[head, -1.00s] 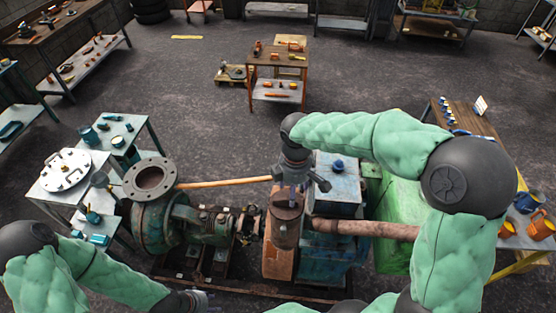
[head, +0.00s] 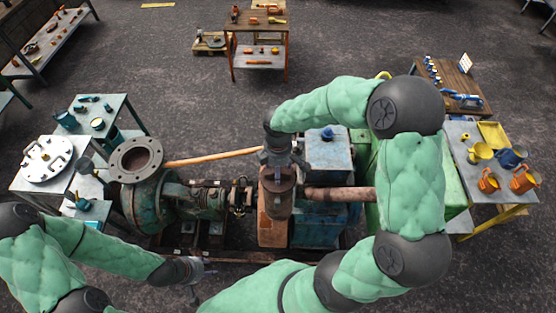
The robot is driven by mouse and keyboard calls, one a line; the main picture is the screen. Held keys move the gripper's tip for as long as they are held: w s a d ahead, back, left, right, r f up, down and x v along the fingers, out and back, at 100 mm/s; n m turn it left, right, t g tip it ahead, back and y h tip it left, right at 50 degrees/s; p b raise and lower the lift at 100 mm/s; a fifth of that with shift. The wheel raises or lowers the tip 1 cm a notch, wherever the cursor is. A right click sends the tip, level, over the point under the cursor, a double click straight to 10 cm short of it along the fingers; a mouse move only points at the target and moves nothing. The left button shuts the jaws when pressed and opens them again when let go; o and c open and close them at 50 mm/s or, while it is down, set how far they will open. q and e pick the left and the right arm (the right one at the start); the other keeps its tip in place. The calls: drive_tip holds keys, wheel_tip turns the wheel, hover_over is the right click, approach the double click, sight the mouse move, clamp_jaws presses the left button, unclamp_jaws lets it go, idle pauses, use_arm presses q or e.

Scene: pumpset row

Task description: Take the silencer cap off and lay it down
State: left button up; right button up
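The silencer (head: 279,203) is a rusty brown upright cylinder on the machine in the middle of the head view. Its top, where the cap (head: 278,180) shows as a dark rusty disc, is partly hidden by my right gripper (head: 278,163). That gripper points down at the top of the silencer, with a finger on either side. I cannot tell whether it touches the cap or how far its fingers are closed. My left gripper (head: 203,281) is low at the front, left of the silencer, with its fingers apart and nothing between them.
A rusty pipe (head: 338,194) runs right from the silencer. The flanged pump (head: 138,160) stands left, with a wooden pole (head: 215,157) behind. A grey table (head: 28,181) holds a white flanged lid (head: 47,158). A right-hand table (head: 487,195) holds yellow, blue and orange vessels.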

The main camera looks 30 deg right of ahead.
drive_tip(key=shift+f, duration=0.65)
clamp_jaws()
